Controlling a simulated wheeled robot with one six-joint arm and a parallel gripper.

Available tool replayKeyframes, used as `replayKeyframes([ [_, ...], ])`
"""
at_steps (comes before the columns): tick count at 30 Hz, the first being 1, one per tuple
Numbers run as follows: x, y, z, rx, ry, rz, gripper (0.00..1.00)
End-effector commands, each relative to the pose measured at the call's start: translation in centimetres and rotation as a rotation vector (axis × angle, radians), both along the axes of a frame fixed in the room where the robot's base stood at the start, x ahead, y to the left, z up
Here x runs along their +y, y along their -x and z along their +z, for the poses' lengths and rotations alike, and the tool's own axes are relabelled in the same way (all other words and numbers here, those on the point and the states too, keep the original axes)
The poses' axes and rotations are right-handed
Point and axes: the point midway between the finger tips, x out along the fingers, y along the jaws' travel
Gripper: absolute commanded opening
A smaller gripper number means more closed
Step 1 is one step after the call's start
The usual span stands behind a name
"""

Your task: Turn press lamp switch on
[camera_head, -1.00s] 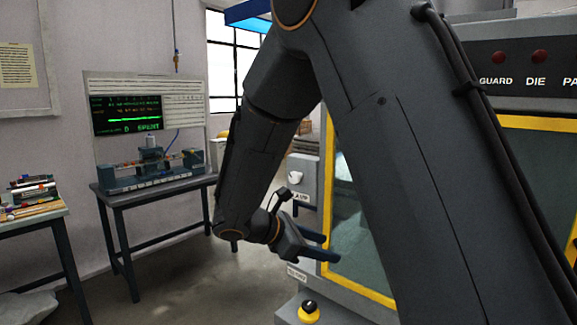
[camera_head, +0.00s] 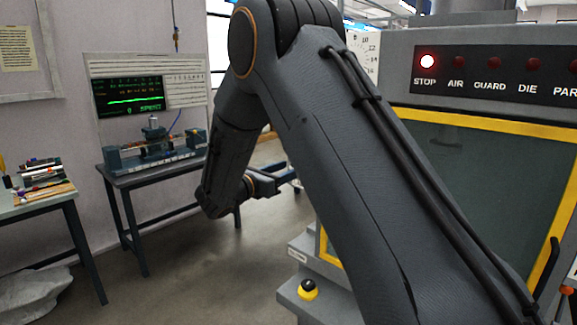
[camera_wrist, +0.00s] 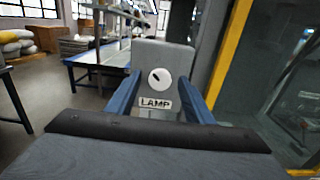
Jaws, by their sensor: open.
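The lamp switch (camera_wrist: 160,77) is a white round knob with a short dark slanted mark, on a grey box (camera_wrist: 165,53) above a "LAMP" label (camera_wrist: 155,103). In the wrist view it sits ahead, between my gripper's two blue fingers. My gripper (camera_wrist: 160,88) is open and empty, with a finger to each side of the knob; I cannot tell whether they touch the box. In the head view my gripper (camera_head: 287,176) points right, and my arm hides the switch. The press (camera_head: 480,165) is grey with a yellow-framed window.
On the press panel the STOP light (camera_head: 427,62) glows; the other lights look dull red. A yellow-and-black button (camera_head: 308,290) is at the press's lower front. A bench (camera_head: 165,175) with a blue-grey rig stands at left. Open floor (camera_head: 215,270) lies between.

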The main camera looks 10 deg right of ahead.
Motion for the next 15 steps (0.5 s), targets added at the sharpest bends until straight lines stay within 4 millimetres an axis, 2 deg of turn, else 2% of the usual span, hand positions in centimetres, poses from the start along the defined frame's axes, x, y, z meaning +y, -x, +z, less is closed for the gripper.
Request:
replayKeyframes([
  [3,-0.57,-0.32,-0.03,0.001,0.0,-0.001,0.47],
  [11,-0.62,-0.4,-0.07,0.001,-0.001,0.0,0.47],
  [15,-0.6,-0.39,-0.06,0.001,-0.001,0.0,0.24],
])
